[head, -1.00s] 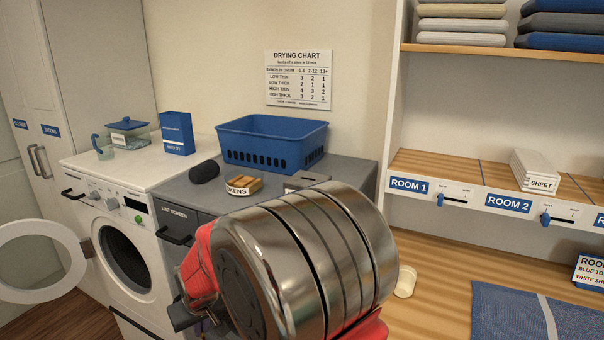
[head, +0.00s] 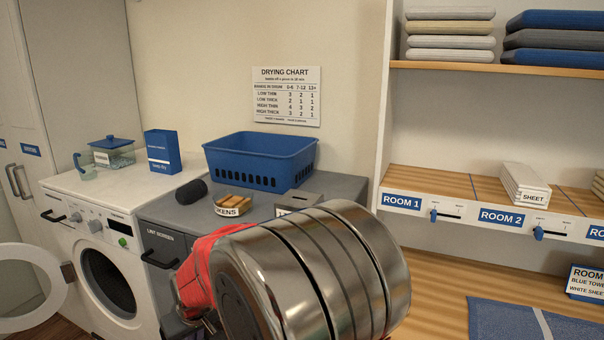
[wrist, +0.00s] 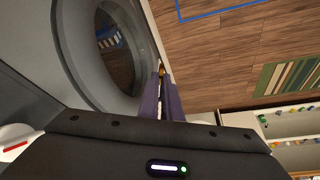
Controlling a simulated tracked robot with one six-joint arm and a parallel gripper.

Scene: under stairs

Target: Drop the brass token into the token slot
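In the wrist view, my gripper (wrist: 164,80) has its two purple fingers close together, with a small brass-coloured piece, seemingly the brass token (wrist: 162,71), between the tips. In the head view, my red and metal arm covers the gripper, so the token does not show there. A grey box with a dark slot in its top, seemingly the token slot (head: 300,199), stands on the grey machine, its label partly hidden behind my arm.
A dark rolled object (head: 193,188) and a blue basket (head: 258,158) share the grey machine top (head: 165,208). A white washer (head: 90,205) with its round door open stands left. Shelves with room labels (head: 402,201) and a wooden counter (head: 430,270) are right.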

